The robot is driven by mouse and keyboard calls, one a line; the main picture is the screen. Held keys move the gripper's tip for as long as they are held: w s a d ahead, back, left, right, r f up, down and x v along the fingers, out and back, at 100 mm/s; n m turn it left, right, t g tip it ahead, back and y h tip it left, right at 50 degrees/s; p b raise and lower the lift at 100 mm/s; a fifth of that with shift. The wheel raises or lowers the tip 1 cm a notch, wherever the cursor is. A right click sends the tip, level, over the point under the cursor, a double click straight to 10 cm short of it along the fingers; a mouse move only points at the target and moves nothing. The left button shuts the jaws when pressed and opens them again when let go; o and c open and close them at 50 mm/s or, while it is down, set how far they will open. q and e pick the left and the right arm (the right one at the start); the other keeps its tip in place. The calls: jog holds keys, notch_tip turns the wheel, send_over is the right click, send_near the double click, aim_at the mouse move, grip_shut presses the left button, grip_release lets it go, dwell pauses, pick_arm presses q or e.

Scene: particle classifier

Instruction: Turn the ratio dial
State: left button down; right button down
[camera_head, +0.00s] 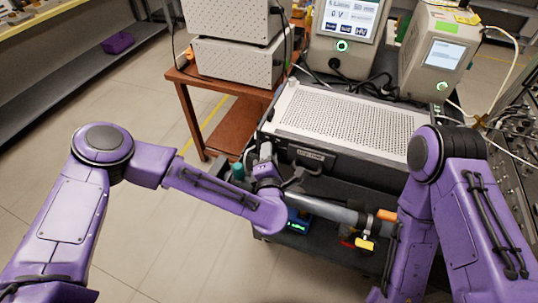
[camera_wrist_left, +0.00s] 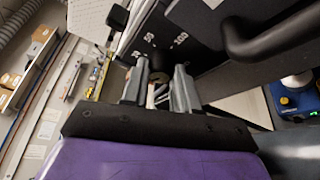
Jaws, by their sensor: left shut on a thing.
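My left gripper (camera_head: 266,158) is at the front left of the black-fronted machine with a perforated light top (camera_head: 350,122). In the left wrist view its two grey fingers (camera_wrist_left: 158,88) are closed on a small pale part, which I take to be the ratio dial (camera_wrist_left: 157,94). The fingers and dark palm hide most of it. In the head view my wrist hides the dial. My right arm is at the right, its gripper out of view.
A black handle (camera_wrist_left: 265,40) juts from the panel close to the fingers. A blue device (camera_wrist_left: 297,100) sits at the right of the wrist view. In the head view a grey pipe (camera_head: 340,212) lies below the machine. The floor at left is clear.

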pick_arm(q)
jog(key=shift+m+t+y+b, duration=0.3)
jog(key=shift+m+t+b, duration=0.2)
jog(key=shift+m, duration=0.5)
jog(key=c, duration=0.9)
grip_release()
jog(key=shift+o, duration=0.2)
jog(key=s+b, duration=0.2)
jog(key=s, duration=0.8)
jog(key=shift+s+d+r, duration=0.25)
jog(key=shift+d, duration=0.2)
